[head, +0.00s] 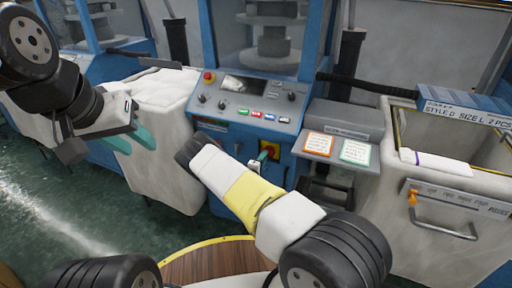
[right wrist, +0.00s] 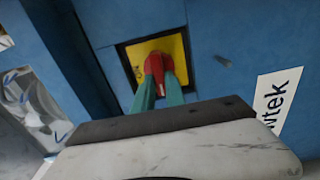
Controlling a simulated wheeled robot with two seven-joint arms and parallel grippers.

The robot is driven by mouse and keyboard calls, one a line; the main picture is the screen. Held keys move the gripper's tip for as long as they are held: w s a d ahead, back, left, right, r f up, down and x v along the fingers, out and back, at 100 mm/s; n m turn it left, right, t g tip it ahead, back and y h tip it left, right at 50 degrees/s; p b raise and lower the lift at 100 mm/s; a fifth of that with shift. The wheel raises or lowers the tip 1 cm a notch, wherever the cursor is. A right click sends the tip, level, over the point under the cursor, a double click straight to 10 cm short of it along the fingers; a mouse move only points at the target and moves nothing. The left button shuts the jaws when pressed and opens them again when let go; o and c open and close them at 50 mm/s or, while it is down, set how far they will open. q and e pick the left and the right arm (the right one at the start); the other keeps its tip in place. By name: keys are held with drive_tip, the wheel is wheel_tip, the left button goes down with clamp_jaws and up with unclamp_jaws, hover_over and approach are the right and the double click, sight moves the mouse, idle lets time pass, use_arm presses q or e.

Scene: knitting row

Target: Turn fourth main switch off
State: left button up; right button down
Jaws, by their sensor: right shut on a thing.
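The main switch is a red knob (right wrist: 158,68) on a yellow plate (right wrist: 181,47), set in the blue front of the knitting machine. In the right wrist view, the two teal fingers of my right gripper (right wrist: 158,82) are shut on the red knob, one on each side. In the head view, the switch (head: 271,149) shows small below the control panel, with my right gripper (head: 262,158) at it; my wrist partly hides it. My left gripper (head: 128,142) hangs empty at the left, its teal fingers apart, away from the switch.
A control panel (head: 246,107) with coloured buttons and a red stop button (head: 209,77) lies above the switch. A white sack-like bin (head: 160,92) stands left. A grey ledge (head: 342,146) with two cards and an open bin with a handle (head: 443,230) stand right.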

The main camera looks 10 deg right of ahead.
idle(0.5)
drive_tip(key=c, duration=1.4)
unclamp_jaws()
drive_tip(key=v, duration=0.7)
drive_tip(key=shift+s+a, duration=0.25)
drive_tip(key=shift+s, duration=0.1)
